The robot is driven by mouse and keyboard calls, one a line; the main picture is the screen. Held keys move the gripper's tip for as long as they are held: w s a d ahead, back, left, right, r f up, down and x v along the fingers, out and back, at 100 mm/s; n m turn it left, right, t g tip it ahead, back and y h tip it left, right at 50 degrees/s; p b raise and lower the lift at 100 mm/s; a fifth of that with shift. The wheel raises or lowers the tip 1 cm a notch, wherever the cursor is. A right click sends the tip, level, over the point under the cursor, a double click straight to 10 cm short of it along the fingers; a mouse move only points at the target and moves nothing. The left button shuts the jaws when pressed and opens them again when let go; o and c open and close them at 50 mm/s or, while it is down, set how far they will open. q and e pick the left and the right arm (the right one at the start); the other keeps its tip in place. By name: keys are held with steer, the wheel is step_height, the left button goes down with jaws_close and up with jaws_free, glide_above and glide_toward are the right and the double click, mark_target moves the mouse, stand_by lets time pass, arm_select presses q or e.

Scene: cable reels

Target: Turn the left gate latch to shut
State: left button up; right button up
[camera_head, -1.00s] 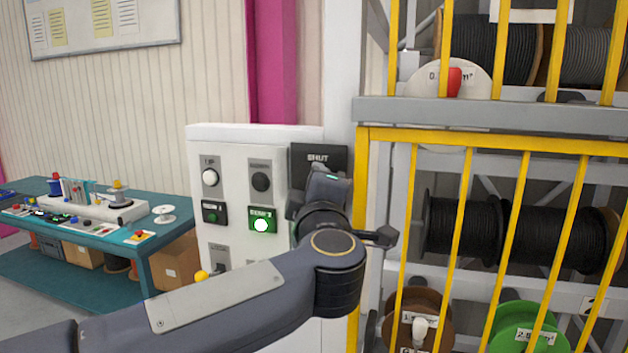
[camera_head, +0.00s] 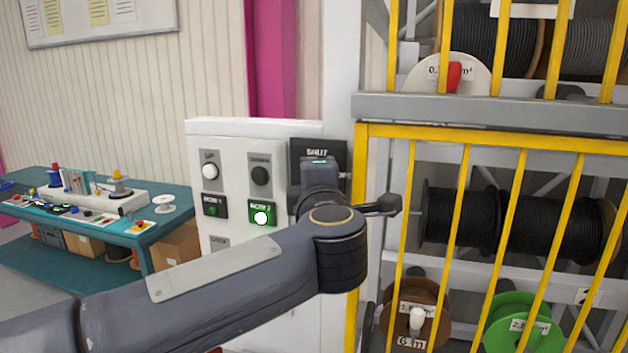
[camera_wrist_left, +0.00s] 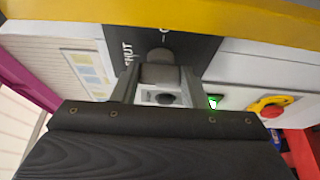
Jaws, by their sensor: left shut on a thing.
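The latch's black plate (camera_head: 335,153), marked SHUT, is on the white control panel beside the yellow gate post in the head view. The handle's pointing direction is mostly hidden. My right gripper is in neither view.
The white panel (camera_head: 235,135) carries a lit green button (camera_head: 261,218) and other buttons close to my arm. A yellow barred gate (camera_head: 460,137) stands right, before shelved cable reels. A red-and-yellow stop button (camera_wrist_left: 271,108) shows in the wrist view. A teal workbench (camera_head: 120,232) stands left.

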arm_select(q)
steer(key=shift+f, duration=0.1)
steer(key=o, duration=1)
steer(key=shift+c, duration=0.2)
steer(key=shift+s, duration=0.1)
steer(key=s+b, duration=0.2)
steer(key=s, duration=0.5)
steer(key=shift+s+d, duration=0.3)
